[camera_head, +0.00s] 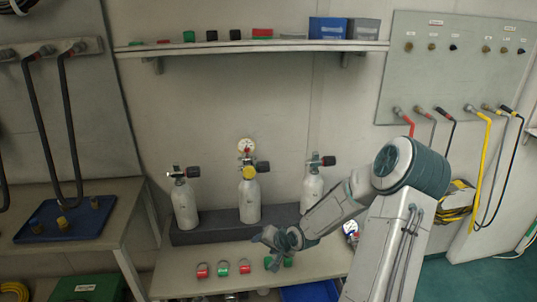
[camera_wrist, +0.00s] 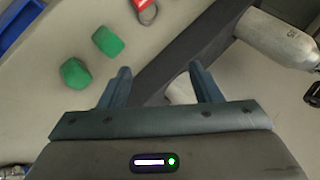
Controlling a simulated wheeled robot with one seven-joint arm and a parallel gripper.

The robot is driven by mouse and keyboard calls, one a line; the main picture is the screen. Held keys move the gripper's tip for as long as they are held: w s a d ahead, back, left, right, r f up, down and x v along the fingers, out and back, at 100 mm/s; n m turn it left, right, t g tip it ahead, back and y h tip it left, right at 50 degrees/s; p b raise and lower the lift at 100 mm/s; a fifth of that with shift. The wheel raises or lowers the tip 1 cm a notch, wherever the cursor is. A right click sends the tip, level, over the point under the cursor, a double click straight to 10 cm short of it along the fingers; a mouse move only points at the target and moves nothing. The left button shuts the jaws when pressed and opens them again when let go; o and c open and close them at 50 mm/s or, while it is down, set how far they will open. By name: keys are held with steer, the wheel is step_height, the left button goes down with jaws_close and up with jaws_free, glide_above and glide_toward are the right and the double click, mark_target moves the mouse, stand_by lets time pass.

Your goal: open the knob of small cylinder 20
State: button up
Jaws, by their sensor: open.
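Three small white cylinders stand upright on a dark block: a left one (camera_head: 185,205) with a black knob (camera_head: 192,171), a middle one (camera_head: 249,200) with a gauge and a yellow part, and a right one (camera_head: 312,190) with a black knob (camera_head: 329,160). I cannot read which is number 20. My gripper (camera_head: 265,237) hangs in front of the block, below and between the middle and right cylinders, apart from every knob.
The dark block (camera_head: 195,236) stands on a table (camera_head: 180,272) with red and green ringed tags. Two green pieces (camera_wrist: 75,73) lie left of my fingers in the wrist view. A shelf (camera_head: 250,46) is above. A hose panel (camera_head: 455,75) is at right, a blue tray (camera_head: 65,218) at left.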

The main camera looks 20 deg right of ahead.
steer(key=w+d+r+m+t+p, duration=0.4)
steer(key=d+r+m+t+p, duration=0.1)
steer(key=r, duration=0.4)
steer(key=m+t+p, duration=0.3)
steer(key=m+t, duration=0.1)
steer(key=t, duration=0.1)
glide_toward(269, 169)
steer(key=shift+h, duration=0.4)
steer(key=w+p, duration=0.1)
steer(key=w, duration=0.2)
steer(key=w+p, duration=0.1)
steer(key=w, duration=0.3)
steer(key=w+a+p, duration=0.1)
steer(key=w, duration=0.2)
steer(key=shift+w+f, duration=0.1)
steer(key=shift+w, duration=0.25)
steer(key=c, duration=1)
